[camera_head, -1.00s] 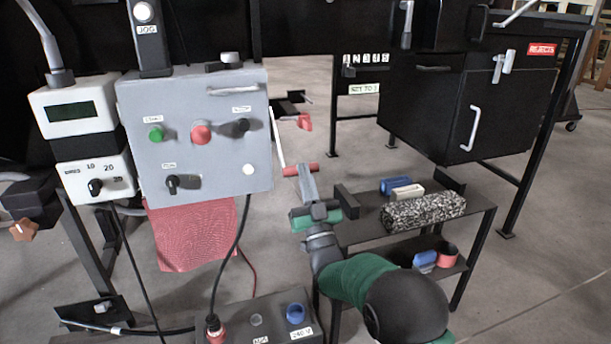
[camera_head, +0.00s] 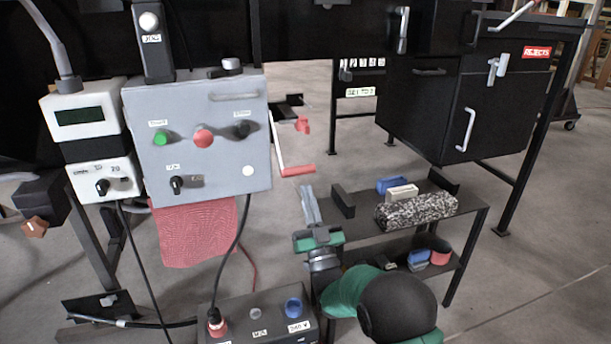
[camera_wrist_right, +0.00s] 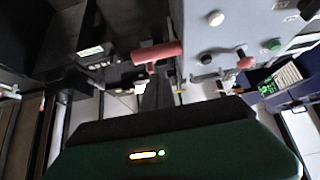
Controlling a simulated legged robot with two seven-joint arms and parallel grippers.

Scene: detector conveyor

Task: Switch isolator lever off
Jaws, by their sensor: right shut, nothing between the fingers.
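The lever with a red crossbar handle (camera_head: 298,170) hangs on a pale rod at the right side of the grey control box (camera_head: 205,185). Its handle is at the bottom of the rod. My right gripper (camera_head: 309,190) is shut and empty, pointing up just below the handle. A small gap seems to show between them in the head view. In the right wrist view, the red handle (camera_wrist_right: 157,53) lies across, just beyond my finger tips, which are partly dark and blurred; contact there cannot be told. My left gripper is not in view.
A small red part (camera_head: 302,124) sits behind the lever. A dark shelf (camera_head: 470,225) with a speckled roll (camera_head: 415,210) and blue blocks stands right of my arm. A black box with a 240 V label (camera_head: 260,320) stands below. A cable hangs from the control box.

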